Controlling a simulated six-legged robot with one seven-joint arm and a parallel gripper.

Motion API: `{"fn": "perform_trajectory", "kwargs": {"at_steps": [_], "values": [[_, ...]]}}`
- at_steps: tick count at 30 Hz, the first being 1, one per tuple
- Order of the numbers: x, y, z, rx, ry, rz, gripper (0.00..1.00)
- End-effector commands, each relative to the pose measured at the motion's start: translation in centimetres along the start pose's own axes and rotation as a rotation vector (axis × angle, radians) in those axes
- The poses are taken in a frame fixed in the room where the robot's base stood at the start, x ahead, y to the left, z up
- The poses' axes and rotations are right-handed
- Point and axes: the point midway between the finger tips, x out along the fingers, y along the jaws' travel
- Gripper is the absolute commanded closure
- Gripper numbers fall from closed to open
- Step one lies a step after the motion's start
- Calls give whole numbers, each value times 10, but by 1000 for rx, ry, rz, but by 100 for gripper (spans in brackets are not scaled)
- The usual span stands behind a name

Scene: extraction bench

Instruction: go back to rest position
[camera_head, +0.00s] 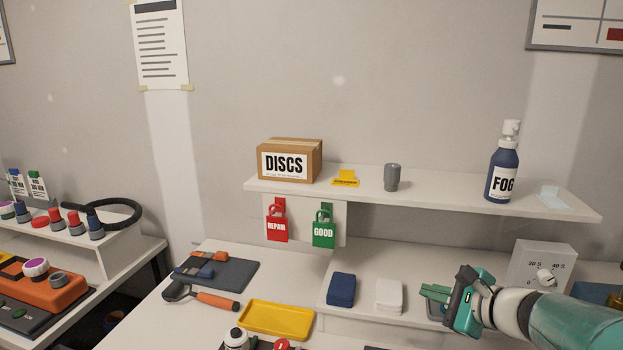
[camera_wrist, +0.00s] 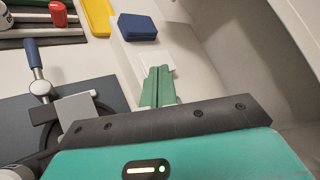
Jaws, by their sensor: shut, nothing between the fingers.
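My gripper (camera_head: 436,293) is at the right of the head view, above the right part of the bench. Its green fingers are together and hold nothing. In the wrist view the shut fingers (camera_wrist: 157,88) point at the bench, with a white block (camera_wrist: 150,62) just past their tips. In the head view this white block (camera_head: 389,296) lies left of my gripper, beside a navy block (camera_head: 341,289). The navy block also shows in the wrist view (camera_wrist: 138,27).
A shelf (camera_head: 450,197) above the bench holds a DISCS box (camera_head: 290,161), a grey cup (camera_head: 392,177) and a FOG bottle (camera_head: 504,168). A dial box (camera_head: 543,267) stands behind my gripper. A yellow tray (camera_head: 276,319) and an orange-handled tool (camera_head: 216,301) lie left.

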Motion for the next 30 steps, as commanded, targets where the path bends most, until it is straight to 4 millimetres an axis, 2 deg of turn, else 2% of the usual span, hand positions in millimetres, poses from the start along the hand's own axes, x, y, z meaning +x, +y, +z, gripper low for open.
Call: {"fn": "perform_trajectory", "kwargs": {"at_steps": [1,3,6,9,13,16,21,24,30], "values": [[2,20,24,-121,-5,80,100],[2,50,47,-294,-5,193,100],[-6,90,71,-551,-3,343,100],[-19,124,86,-811,1,476,100],[-42,157,95,-1158,12,629,100],[-61,173,96,-1425,30,727,100],[-84,180,93,-1761,72,833,100],[-91,180,91,-1854,89,862,100],[-92,179,90,-1879,95,873,100]]}}
